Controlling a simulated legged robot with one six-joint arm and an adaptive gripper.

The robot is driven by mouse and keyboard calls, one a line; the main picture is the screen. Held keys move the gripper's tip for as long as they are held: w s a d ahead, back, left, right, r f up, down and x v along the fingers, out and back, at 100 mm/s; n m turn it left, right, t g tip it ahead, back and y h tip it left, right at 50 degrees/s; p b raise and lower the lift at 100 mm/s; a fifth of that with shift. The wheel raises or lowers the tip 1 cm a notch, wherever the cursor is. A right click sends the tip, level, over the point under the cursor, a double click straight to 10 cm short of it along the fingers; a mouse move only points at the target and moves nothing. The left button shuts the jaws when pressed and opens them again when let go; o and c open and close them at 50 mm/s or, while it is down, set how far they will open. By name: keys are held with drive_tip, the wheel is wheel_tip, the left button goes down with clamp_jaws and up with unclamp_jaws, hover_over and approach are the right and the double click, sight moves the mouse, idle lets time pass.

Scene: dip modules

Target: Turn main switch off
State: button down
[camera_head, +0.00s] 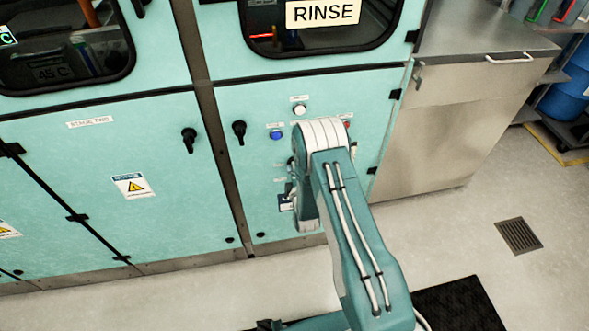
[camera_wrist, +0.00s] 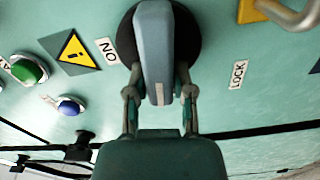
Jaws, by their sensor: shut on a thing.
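The main switch (camera_wrist: 153,38) shows in the wrist view as a long grey-blue handle on a round black base on the teal panel. Its handle stands upright in that picture. My gripper (camera_wrist: 159,88) is shut on the near part of the handle, one finger on each side. In the head view my arm hides the gripper and the switch against the cabinet door (camera_head: 245,190).
In the wrist view, a green button (camera_wrist: 28,70), a blue button (camera_wrist: 70,106) and a yellow warning sign (camera_wrist: 75,52) lie left of the switch. A metal handle (camera_wrist: 293,18) is at upper right. In the head view, a steel cabinet (camera_head: 445,115) stands right of the panel.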

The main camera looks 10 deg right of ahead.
drive_tip(key=shift+a+f+n, duration=0.2)
drive_tip(key=shift+f+n, duration=0.05)
drive_tip(key=shift+n, duration=0.65)
drive_tip(key=shift+f, duration=0.1)
drive_tip(key=shift+c, duration=2.4)
unclamp_jaws()
drive_tip(key=shift+s, duration=0.15)
drive_tip(key=s, duration=1.1)
drive_tip(key=shift+s, duration=0.35)
drive_tip(key=shift+a, duration=0.1)
